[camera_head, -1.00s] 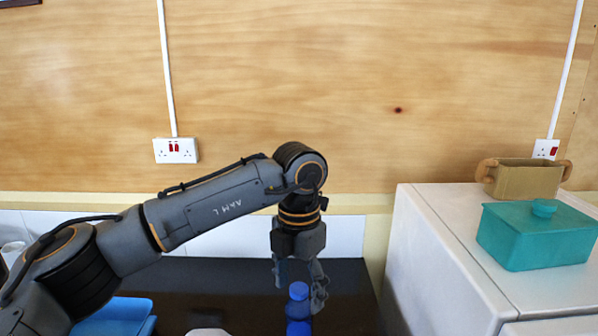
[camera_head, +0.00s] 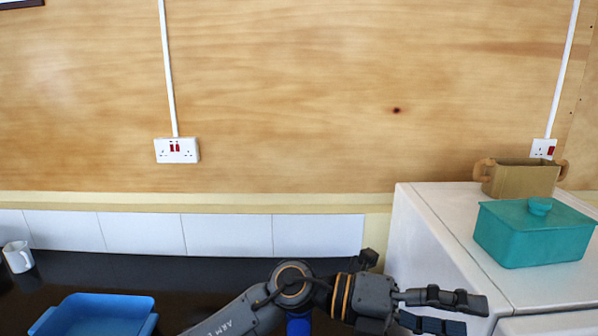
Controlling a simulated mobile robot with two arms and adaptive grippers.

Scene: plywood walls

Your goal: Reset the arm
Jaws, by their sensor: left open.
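My left arm comes in low at the bottom middle of the head view. My left gripper (camera_head: 440,311) points right, in front of the white appliance. Its two dark fingers are apart, with nothing between them. A blue bottle (camera_head: 298,325) stands on the dark counter, mostly hidden behind my left arm. My right gripper does not show.
A blue tray (camera_head: 98,316) and a white mug (camera_head: 18,257) are on the dark counter (camera_head: 200,275) at the left. A white appliance (camera_head: 425,240) at the right bears a teal lidded box (camera_head: 530,235) and a brown two-handled container (camera_head: 522,180).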

